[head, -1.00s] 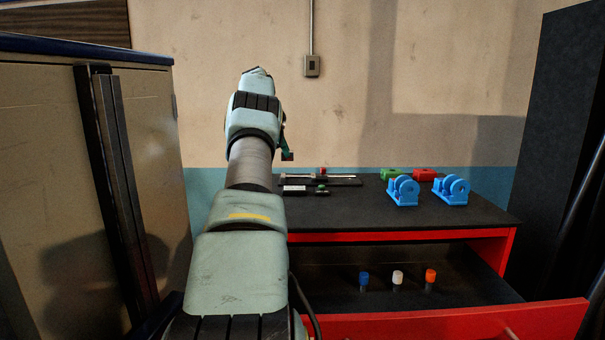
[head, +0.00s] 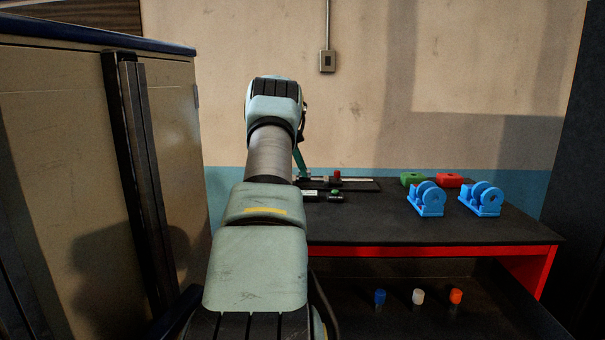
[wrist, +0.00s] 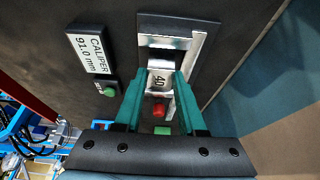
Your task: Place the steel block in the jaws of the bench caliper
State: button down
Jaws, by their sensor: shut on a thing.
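The steel block (wrist: 159,80), marked 40, is between the teal fingertips of my gripper (wrist: 162,84) in the wrist view. My gripper is shut on it. The block is over the bench caliper (wrist: 205,28), between its far metal jaw and the part with a red knob. I cannot tell whether the block touches the jaws or the bed. The caliper also shows in the head view (head: 362,184), where my arm hides the block and one teal finger shows at the caliper's left part.
A display (wrist: 90,48) reading CALIPER 91.0 mm and a green button (wrist: 109,89) sit beside the caliper. Blue holders (head: 428,200) and green and red blocks (head: 448,180) stand to the right. The drawer below holds blue, white and orange-capped items. A cabinet (head: 60,180) stands left.

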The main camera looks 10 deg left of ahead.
jog(key=shift+f, duration=0.85)
jog(key=shift+f, duration=0.15)
jog(key=c, duration=0.5)
grip_release()
jog(key=p+v, duration=0.3)
jog(key=v, duration=0.9)
jog(key=shift+p, duration=0.35)
jog(key=shift+s+d+r, duration=0.1)
jog(key=shift+r, duration=0.15)
